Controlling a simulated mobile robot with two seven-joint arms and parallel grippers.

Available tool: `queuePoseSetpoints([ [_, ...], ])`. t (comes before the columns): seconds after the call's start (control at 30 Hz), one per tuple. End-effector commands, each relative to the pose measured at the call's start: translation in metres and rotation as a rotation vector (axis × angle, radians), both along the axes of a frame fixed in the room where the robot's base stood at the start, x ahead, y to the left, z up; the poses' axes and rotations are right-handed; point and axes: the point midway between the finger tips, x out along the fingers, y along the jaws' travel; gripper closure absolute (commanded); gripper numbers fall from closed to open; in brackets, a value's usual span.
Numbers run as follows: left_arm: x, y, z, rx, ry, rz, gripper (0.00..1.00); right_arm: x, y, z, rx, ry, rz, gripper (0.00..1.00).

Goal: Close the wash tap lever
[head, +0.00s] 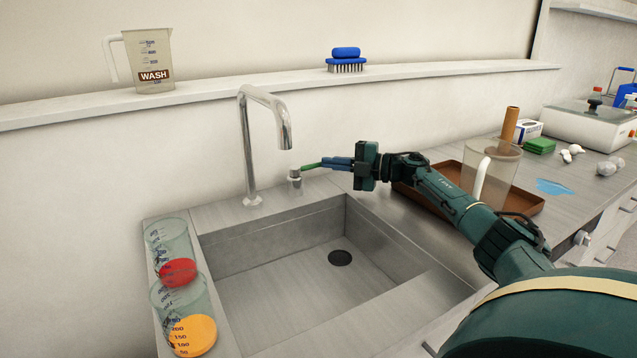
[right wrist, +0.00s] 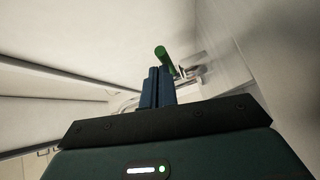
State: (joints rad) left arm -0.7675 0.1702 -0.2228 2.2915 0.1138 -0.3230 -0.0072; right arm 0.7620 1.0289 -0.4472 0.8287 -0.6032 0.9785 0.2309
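The wash tap (head: 246,145) is a tall chrome spout at the back edge of the steel sink. To its right stands a short chrome valve (head: 295,181) with a green lever (head: 312,166) pointing right and slightly up. I see no water below the spout. My right gripper (head: 325,162) is at the lever's outer end, its blue fingers close together. In the right wrist view the fingers (right wrist: 157,72) look shut, with the green lever (right wrist: 162,53) just past their tips, not between them. Whether they touch it I cannot tell. My left gripper is out of view.
The sink basin (head: 290,300) is empty, with a dark drain. A WASH jug (head: 150,60) and a blue brush (head: 346,60) sit on the ledge. A brown tray (head: 525,203) with a clear jug (head: 502,170) is behind my right arm.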

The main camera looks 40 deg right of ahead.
Motion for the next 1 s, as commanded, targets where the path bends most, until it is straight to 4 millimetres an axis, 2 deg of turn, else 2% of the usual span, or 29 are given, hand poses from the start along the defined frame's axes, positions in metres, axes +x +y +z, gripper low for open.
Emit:
queuePoseSetpoints([
  [0.2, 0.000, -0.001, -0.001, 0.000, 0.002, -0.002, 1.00, 0.004, 0.003, -0.002, 0.002, 0.000, -0.008, 1.00],
  [0.33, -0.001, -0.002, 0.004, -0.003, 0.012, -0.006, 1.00, 0.004, 0.003, 0.007, 0.001, -0.001, -0.008, 1.00],
  [0.5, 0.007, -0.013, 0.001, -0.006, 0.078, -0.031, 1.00, 0.002, 0.003, 0.037, 0.002, -0.008, -0.006, 1.00],
  [0.7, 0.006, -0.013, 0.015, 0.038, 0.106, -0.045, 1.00, -0.002, 0.002, 0.075, 0.002, -0.011, -0.003, 1.00],
  [0.9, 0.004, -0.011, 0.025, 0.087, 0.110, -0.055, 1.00, -0.005, 0.001, 0.099, 0.001, -0.009, -0.001, 1.00],
  [1.0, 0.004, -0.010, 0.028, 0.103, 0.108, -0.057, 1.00, -0.006, 0.001, 0.104, 0.001, -0.009, -0.001, 1.00],
])
